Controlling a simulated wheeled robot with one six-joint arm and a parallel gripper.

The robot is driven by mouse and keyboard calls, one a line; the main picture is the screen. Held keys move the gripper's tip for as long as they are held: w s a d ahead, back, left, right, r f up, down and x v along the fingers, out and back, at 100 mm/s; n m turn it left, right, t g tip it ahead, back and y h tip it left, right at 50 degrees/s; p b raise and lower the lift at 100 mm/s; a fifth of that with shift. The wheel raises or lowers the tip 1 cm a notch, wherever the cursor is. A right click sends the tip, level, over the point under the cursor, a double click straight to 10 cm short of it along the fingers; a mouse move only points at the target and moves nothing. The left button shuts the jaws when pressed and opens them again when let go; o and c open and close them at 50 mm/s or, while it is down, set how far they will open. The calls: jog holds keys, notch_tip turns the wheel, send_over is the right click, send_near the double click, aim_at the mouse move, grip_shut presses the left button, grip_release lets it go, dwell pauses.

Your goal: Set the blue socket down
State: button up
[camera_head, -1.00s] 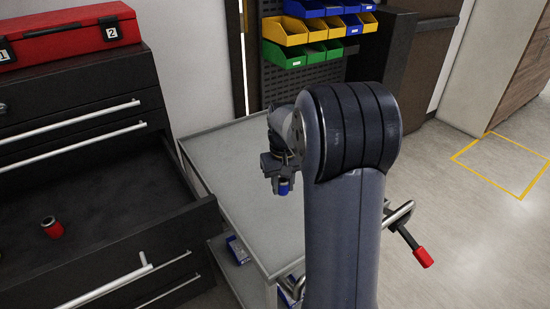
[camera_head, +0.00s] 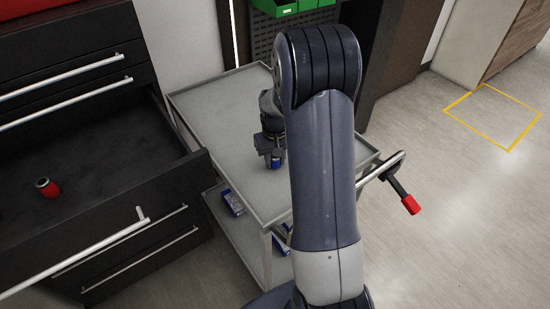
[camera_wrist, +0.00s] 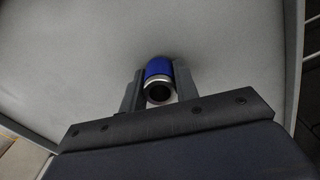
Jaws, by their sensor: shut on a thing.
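The blue socket (camera_head: 275,163) is a small blue cylinder with a silver rim. In the wrist view the socket (camera_wrist: 159,80) sits between the two dark fingers of my gripper (camera_wrist: 159,90), with its open round end facing the camera. My gripper (camera_head: 273,157) is shut on it, low over the grey top of the cart (camera_head: 220,110). I cannot tell whether the socket touches the surface. My arm hides part of the cart top on the right.
An open dark drawer (camera_head: 100,180) left of the cart holds a red socket (camera_head: 48,188). Blue boxes (camera_head: 232,203) lie on the cart's lower shelf. A handle with a red end (camera_head: 411,204) sticks out at right. The cart top around the gripper is bare.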

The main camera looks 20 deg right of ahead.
jog(key=shift+f, duration=0.1)
jog(key=o, duration=1)
notch_tip(320, 180, up, 12)
jog(key=shift+b, duration=0.3)
